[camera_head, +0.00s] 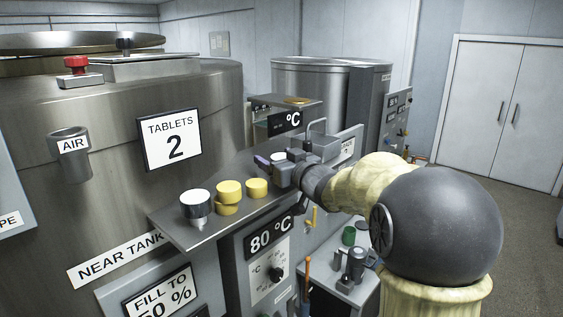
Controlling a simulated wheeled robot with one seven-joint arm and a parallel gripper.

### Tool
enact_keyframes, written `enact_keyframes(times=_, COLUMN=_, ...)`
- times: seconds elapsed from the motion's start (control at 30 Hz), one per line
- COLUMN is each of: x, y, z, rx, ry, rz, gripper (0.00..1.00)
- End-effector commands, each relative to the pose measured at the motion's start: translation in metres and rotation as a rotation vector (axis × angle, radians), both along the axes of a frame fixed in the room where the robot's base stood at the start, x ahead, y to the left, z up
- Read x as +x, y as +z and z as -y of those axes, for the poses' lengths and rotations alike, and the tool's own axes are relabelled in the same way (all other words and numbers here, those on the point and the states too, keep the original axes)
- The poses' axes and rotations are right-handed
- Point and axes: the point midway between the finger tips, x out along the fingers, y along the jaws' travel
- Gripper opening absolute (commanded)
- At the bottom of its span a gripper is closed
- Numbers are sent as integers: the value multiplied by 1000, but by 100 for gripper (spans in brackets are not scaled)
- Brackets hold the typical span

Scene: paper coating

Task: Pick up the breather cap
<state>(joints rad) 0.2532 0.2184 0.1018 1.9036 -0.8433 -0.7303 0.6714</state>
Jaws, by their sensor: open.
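I cannot tell for sure which piece is the breather cap. A dark cap with a white top (195,204) stands at the near left end of the grey metal shelf (178,231). Two yellow caps (229,190) (257,187) stand to its right, the left one on a yellow base. A small white-topped piece (278,157) shows right at my gripper, partly hidden by it. My gripper (269,169) is open and reaches in low over the shelf from the right. Whether its fingers touch or surround the white-topped piece is not clear.
A large steel tank (95,130) marked TABLETS 2 rises at the left, close to the shelf. A second tank (310,85) stands behind. An 80 °C panel (268,245) hangs below the shelf.

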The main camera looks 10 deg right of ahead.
Motion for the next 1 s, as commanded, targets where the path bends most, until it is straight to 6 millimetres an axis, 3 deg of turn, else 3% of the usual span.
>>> enact_keyframes(times=0.37, x=0, y=0, z=1, rx=0, ry=-2, rz=0, gripper=73)
enact_keyframes(times=0.63, x=-1, y=0, z=1, rx=0, ry=-2, rz=0, gripper=24)
enact_keyframes(times=1.0, x=0, y=6, z=1, rx=-1, ry=-1, rz=4, gripper=24)
